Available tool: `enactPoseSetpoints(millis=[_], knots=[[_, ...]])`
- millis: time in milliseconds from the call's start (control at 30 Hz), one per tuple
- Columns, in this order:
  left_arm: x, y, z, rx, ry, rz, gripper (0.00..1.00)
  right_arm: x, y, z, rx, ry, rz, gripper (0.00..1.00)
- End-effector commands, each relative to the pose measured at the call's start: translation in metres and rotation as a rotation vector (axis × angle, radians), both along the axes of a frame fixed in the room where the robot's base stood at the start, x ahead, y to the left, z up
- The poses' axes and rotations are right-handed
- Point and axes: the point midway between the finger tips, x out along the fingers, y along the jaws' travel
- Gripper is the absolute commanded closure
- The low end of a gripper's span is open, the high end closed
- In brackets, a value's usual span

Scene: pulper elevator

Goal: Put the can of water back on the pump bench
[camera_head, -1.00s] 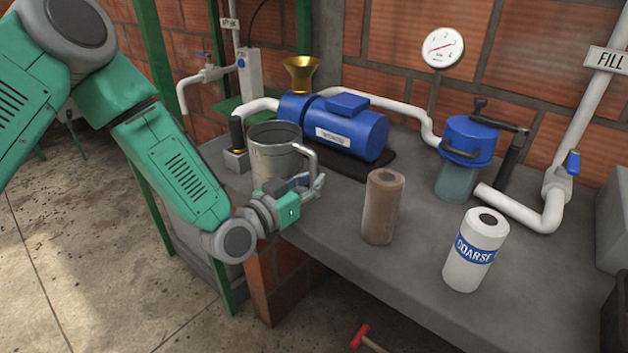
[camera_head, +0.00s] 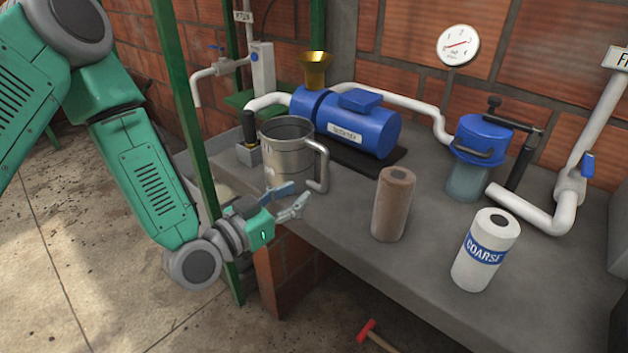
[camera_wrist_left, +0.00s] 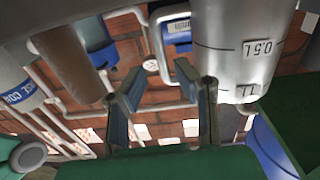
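The can of water (camera_head: 283,165) is a grey metal jug with a side handle (camera_head: 321,168). It stands upright on the grey pump bench (camera_head: 345,224) near its left front corner, beside the blue pump (camera_head: 357,130). My left gripper (camera_head: 293,199) is open and empty, in front of the can and below its handle, apart from it. In the left wrist view, which is upside down, the can (camera_wrist_left: 240,50) shows volume marks beside my spread fingers (camera_wrist_left: 165,92). The water inside is not visible. My right gripper is not in view.
A brown cartridge (camera_head: 393,205) and a white "COARSE" cartridge (camera_head: 485,250) stand on the bench to the right. A blue-capped filter housing (camera_head: 478,140), white pipes and a brass funnel (camera_head: 314,68) are behind. A green post (camera_head: 181,110) rises near my left arm.

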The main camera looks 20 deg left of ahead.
Motion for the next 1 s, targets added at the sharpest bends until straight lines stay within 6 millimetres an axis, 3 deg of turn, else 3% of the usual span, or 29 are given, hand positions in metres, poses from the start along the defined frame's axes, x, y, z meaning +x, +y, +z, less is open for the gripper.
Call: enactPoseSetpoints(millis=[200, 433, 533, 567, 667, 800, 900, 1000], knots=[[-0.027, 0.011, 0.0, -0.001, 0.001, -0.001, 0.74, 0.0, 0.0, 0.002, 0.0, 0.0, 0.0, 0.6], [-0.032, 0.013, 0.0, -0.001, 0.001, 0.0, 0.74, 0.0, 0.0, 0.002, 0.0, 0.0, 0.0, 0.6], [-0.036, 0.008, -0.015, 0.013, 0.057, -0.014, 0.74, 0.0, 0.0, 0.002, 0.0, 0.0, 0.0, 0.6], [-0.039, 0.006, -0.025, 0.024, 0.1, -0.021, 0.74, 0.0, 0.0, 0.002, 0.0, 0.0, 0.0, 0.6], [-0.063, -0.003, -0.083, 0.079, 0.339, -0.047, 0.74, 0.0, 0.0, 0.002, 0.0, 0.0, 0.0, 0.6], [-0.135, 0.004, -0.178, 0.184, 0.804, -0.02, 0.74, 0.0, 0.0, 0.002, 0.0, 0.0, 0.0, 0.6], [-0.195, 0.023, -0.223, 0.256, 1.101, 0.059, 0.74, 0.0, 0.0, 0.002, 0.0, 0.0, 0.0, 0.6], [-0.245, 0.043, -0.244, 0.309, 1.319, 0.159, 0.74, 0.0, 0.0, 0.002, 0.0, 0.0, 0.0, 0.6]])
